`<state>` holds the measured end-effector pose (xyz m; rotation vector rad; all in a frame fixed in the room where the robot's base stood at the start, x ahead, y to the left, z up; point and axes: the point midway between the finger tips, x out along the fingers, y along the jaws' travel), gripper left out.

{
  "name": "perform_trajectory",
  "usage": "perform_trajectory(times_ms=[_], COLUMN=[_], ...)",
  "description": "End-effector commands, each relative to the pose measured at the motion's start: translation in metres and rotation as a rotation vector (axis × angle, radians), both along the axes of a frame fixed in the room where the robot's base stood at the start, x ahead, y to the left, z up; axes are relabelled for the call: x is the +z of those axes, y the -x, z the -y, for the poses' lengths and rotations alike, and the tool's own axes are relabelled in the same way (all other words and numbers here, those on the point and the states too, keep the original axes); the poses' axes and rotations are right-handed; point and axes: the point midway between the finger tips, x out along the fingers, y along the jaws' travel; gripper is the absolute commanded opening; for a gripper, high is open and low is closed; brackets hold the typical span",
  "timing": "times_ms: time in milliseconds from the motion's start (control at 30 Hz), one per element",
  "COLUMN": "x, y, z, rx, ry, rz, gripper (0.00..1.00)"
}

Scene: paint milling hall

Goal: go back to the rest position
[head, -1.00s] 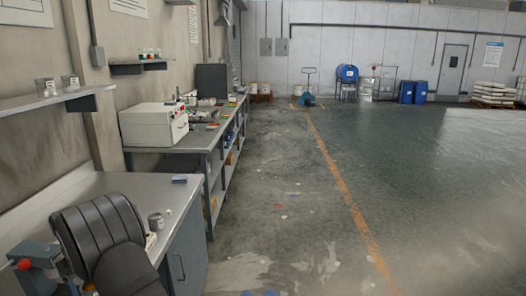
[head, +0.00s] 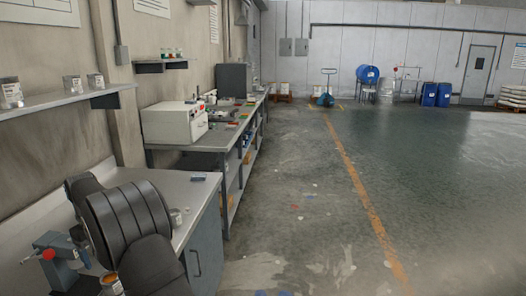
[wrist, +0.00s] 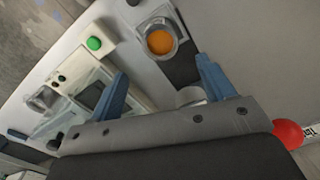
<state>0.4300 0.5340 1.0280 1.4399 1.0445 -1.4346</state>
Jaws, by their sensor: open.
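In the wrist view, my gripper (wrist: 160,90) shows two blue fingers spread wide apart with nothing between them. Beyond the fingers is a round container with orange content (wrist: 160,41), standing in a clear holder. A pale device with a green button (wrist: 94,44) lies to its left. A red ball-shaped knob (wrist: 288,134) shows at the right edge. In the head view, my dark arm is folded over the near bench (head: 201,187) at the lower left, and my fingers cannot be made out there.
A white box-shaped instrument (head: 174,123) stands on the farther bench (head: 222,138). The floor to the right is open.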

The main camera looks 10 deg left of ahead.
Motion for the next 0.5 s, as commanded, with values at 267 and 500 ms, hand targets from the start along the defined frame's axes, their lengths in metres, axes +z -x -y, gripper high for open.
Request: perform_trajectory(times_ms=[267,500], x=[-0.064,-0.112], y=[0.001,0.001], z=[0.001,0.001], rx=[0.000,0.000], ry=[0.005,0.005], rz=[-0.004,-0.004], gripper=[0.75,0.75])
